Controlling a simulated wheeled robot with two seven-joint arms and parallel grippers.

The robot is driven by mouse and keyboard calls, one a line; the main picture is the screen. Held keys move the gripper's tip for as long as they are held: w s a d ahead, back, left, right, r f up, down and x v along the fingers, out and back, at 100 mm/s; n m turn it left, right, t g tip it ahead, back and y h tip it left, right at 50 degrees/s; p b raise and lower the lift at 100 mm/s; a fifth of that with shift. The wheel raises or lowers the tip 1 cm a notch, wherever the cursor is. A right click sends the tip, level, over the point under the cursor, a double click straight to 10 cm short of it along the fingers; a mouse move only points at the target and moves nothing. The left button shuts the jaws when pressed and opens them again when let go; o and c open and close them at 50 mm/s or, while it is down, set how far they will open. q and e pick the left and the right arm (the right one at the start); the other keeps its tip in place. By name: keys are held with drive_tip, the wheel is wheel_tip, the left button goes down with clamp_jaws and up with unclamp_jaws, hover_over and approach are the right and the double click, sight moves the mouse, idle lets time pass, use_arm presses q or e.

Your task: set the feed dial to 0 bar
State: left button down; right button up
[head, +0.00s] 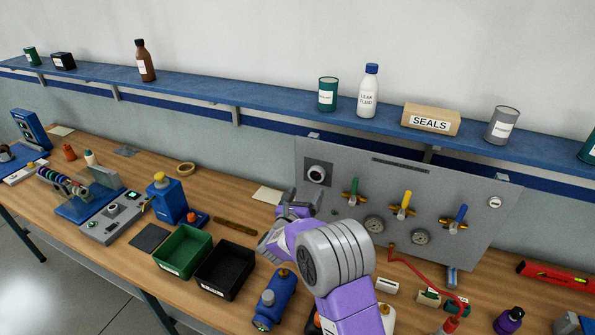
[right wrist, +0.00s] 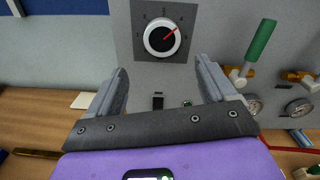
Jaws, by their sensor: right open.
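The feed dial (head: 317,174) is a round white-rimmed knob with a dark face on a square dark plate, at the upper left of the grey panel (head: 460,190). In the right wrist view the dial (right wrist: 161,38) shows a red pointer aimed to the upper right; the scale numbers around it are too small to read surely. My right gripper (head: 303,198) is open and empty in front of the panel, below the dial. In the right wrist view its two fingers (right wrist: 162,75) stand apart, with the dial beyond and above them. My left gripper is not in view.
Green (head: 352,188), yellow (head: 405,201) and blue (head: 460,216) valve handles stick out right of the dial, with gauges (head: 374,224) below. A red hose (head: 420,275) hangs from the panel. Green (head: 184,251) and black (head: 225,269) bins stand left of my right arm.

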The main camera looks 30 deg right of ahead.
sight(316, 177)
drive_tip(key=w+d, duration=0.1)
drive_tip(key=w+d+r+p, duration=0.1)
drive_tip(key=d, duration=0.1)
drive_tip(key=shift+m, duration=0.4)
drive_tip(key=p+x, duration=0.1)
drive_tip(key=x, duration=0.3)
drive_tip(key=shift+a+f, duration=0.1)
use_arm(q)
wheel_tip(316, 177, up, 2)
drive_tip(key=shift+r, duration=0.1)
use_arm(e)
drive_tip(key=shift+w, duration=0.1)
drive_tip(key=shift+c, duration=0.3)
